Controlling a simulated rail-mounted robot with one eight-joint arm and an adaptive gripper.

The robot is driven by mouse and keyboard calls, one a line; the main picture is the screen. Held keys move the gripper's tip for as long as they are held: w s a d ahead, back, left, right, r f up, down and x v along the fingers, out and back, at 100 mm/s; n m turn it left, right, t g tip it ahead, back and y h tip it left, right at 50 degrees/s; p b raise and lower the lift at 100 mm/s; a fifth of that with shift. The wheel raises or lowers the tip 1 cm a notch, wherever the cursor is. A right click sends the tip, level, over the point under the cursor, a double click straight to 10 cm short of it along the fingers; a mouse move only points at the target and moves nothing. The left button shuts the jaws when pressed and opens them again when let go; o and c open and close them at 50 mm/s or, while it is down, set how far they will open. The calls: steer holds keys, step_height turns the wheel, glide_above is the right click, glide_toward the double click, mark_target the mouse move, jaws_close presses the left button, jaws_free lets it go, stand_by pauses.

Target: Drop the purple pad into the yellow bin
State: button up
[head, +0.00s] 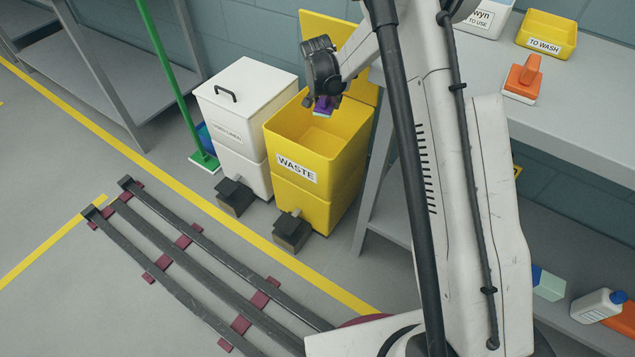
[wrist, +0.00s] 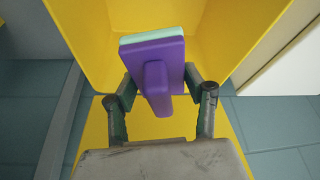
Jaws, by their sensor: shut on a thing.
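The purple pad (wrist: 150,64) has a purple back with a raised grip and a pale green face. My gripper (wrist: 158,94) is shut on it, with a finger on either side of the purple grip. In the head view the pad (head: 323,106) hangs below my gripper (head: 322,94), over the opening of the yellow bin (head: 328,164). The bin is labelled WASTE and its lid (head: 331,31) stands open at the back. In the wrist view the bin's yellow inner walls (wrist: 85,33) lie around and beyond the pad. The pad's exact height against the rim is hard to tell.
A closed white bin (head: 246,98) stands left of the yellow one. A grey table (head: 590,115) at the right holds an orange pad (head: 522,80) and a small yellow TO WASH tray (head: 547,34). A green-handled mop (head: 172,75) leans at the left.

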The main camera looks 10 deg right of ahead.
steer(key=o, duration=1.3)
steer(key=shift+r, duration=0.1)
steer(key=v, duration=1.2)
steer(key=shift+a, duration=0.1)
steer(key=shift+w, duration=0.1)
